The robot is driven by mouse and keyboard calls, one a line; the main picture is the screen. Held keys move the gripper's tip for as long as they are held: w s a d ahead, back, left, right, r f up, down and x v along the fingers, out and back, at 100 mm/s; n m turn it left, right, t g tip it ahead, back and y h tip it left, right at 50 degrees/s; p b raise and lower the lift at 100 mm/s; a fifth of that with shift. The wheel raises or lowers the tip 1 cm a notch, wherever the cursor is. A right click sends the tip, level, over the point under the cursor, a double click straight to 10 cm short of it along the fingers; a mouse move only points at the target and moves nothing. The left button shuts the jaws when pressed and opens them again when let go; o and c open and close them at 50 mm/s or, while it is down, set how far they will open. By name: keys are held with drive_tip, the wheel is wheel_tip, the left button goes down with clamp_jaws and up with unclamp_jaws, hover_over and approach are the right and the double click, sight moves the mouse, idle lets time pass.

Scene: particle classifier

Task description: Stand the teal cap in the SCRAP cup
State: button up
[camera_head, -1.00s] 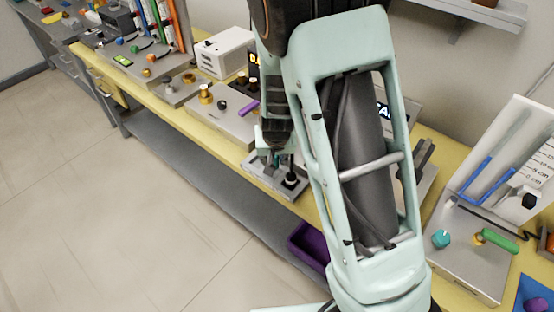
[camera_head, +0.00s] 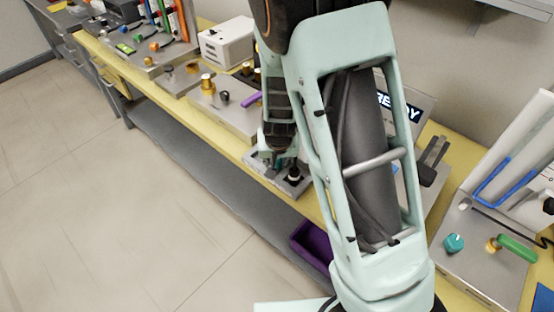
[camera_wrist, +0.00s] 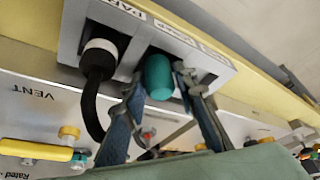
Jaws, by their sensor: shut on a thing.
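The teal cap (camera_wrist: 158,77) is between the two blue fingers of my gripper (camera_wrist: 160,84) in the wrist view, and the fingers are shut on it. The label beside this opening is blurred but seems to read SCRAP. I cannot tell how deep the cap is in the cup. In the head view my gripper (camera_head: 275,160) is low over the holder (camera_head: 296,189), and my arm hides the cap there.
A black plug with a white collar (camera_wrist: 100,54) and a cable stands in the holder's other place, close to one finger. A purple bin (camera_head: 312,241) is below the bench edge. A teal knob (camera_head: 454,243) and green handle (camera_head: 516,247) are at right.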

drive_tip(key=shift+s+d+f+b, duration=0.1)
drive_tip(key=shift+s+f+b, duration=0.25)
drive_tip(key=shift+f, duration=0.15)
drive_tip(key=o, duration=0.8)
drive_tip(key=shift+f, duration=0.1)
drive_tip(key=shift+o, duration=1.3)
drive_tip(key=shift+w+f, duration=0.1)
drive_tip(key=shift+f, duration=0.05)
drive_tip(key=w+p+v, duration=0.1)
drive_tip(key=p+v, duration=0.4)
drive_tip(key=v, duration=0.8)
drive_tip(key=shift+r+p, duration=0.3)
drive_tip(key=shift+r, duration=0.1)
